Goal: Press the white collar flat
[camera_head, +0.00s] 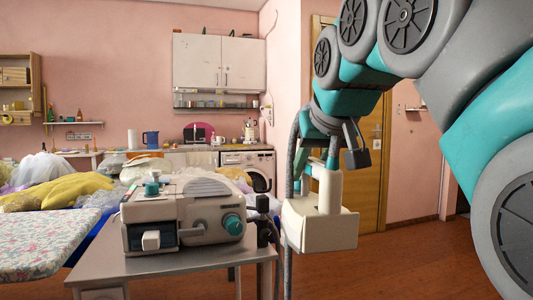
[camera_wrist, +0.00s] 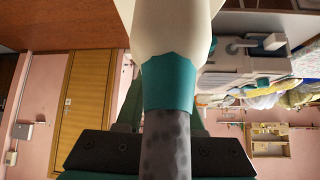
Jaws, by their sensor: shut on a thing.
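My gripper (camera_head: 330,158) is shut on a cream iron (camera_head: 320,222) with a teal part. It holds the iron in the air, to the right of the small table and clear of the floor. In the wrist view the iron (camera_wrist: 175,28) fills the top middle, with a teal band and a grey hose (camera_wrist: 167,140) running down between my dark fingers. The ironing board (camera_head: 45,240) with a flowered cover is at the lower left, cut off by the picture edge. I cannot make out a white collar in either view.
A cream steam station (camera_head: 185,212) with teal knobs stands on a grey table (camera_head: 190,262), left of the iron. A dark hose hangs beside the iron. Piled clothes (camera_head: 60,190) lie behind the board. A washing machine (camera_head: 250,168) and wooden door (camera_head: 372,190) stand farther back.

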